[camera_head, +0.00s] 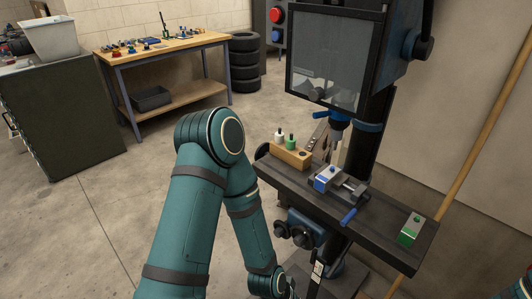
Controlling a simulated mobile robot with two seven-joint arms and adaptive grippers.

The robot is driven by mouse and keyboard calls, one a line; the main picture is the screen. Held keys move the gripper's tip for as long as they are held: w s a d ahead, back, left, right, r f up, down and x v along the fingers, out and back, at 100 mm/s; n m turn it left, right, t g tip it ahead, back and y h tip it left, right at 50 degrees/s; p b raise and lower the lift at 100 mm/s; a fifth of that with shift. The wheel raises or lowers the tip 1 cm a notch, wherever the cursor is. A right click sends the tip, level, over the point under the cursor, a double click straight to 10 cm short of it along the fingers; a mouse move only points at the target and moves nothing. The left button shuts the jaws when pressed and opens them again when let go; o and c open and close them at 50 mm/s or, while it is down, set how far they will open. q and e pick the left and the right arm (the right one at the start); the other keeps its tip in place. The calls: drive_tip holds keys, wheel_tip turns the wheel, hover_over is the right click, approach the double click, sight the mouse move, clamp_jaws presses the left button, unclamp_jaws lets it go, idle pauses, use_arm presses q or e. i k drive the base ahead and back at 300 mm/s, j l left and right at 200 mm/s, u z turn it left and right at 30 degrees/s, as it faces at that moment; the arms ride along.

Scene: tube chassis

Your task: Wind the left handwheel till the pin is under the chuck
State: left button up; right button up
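The chuck (337,134) hangs under the blue head of a drill press, above the dark work table (385,218). A grey vise (345,188) with a blue block (325,179) sits on the table below it; I cannot make out the pin clearly. A dark round part (262,151) at the table's left end may be the left handwheel. My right gripper is not in view.
A wooden block (290,154) with small bottles stands on the table's left part; a grey-green block (411,228) lies on its right. A clear guard (331,65) hangs before the head. A wooden pole (477,150) leans at right. The floor at left is free.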

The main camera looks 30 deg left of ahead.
sight(260, 152)
drive_tip(key=i+j+z, duration=0.25)
drive_tip(key=j, duration=0.7)
drive_tip(key=j+z, duration=0.25)
drive_tip(key=j, duration=0.65)
drive_tip(key=j+z, duration=0.25)
drive_tip(key=j, duration=0.7)
drive_tip(key=k+j+z, duration=0.25)
drive_tip(key=j, duration=0.7)
drive_tip(key=i+j, duration=0.25)
drive_tip(key=i, duration=0.2)
drive_tip(key=l+z, duration=0.55)
drive_tip(key=l, duration=0.25)
